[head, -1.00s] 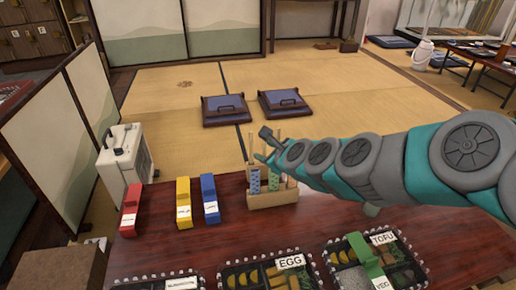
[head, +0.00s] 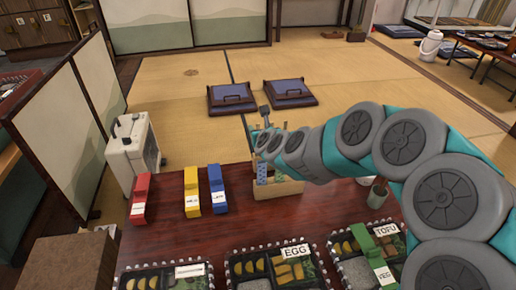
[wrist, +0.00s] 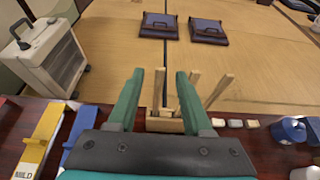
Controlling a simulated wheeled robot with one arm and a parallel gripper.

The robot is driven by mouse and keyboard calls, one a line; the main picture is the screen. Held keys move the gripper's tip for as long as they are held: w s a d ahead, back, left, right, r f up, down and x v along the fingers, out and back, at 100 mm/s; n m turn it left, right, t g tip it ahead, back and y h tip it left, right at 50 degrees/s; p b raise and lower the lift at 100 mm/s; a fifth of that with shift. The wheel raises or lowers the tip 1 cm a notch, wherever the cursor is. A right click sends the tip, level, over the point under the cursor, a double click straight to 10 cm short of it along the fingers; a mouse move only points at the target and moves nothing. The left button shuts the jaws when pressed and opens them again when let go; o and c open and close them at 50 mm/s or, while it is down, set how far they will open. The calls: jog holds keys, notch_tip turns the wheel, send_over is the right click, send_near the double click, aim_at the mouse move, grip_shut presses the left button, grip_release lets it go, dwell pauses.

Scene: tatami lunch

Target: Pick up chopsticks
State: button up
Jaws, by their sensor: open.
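Light wooden chopsticks stand in a pale wooden holder (head: 291,188) near the table's far edge; the holder also shows in the wrist view (wrist: 165,125). Their lower ends carry patterned covers, one blue (head: 262,167) and one green (head: 279,166). In the wrist view one upright chopstick pair (wrist: 158,92) shows between my fingers. Another tilted pair (wrist: 219,90) stands to the right, outside the fingers. My gripper (wrist: 160,73) is open, with its fingers over the holder; I cannot tell whether they touch any chopsticks. In the head view my arm hides part of the holder's top.
Red (head: 140,198), yellow (head: 191,190) and blue (head: 217,188) boxes stand left of the holder. Bento trays, one labelled EGG (head: 263,268), line the near table edge. A cup (head: 377,193) stands to the right. A white heater (head: 132,152) stands beyond the table's left side.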

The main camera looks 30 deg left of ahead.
jog(key=shift+x, duration=1.3)
jog(key=shift+c, duration=0.3)
grip_shut()
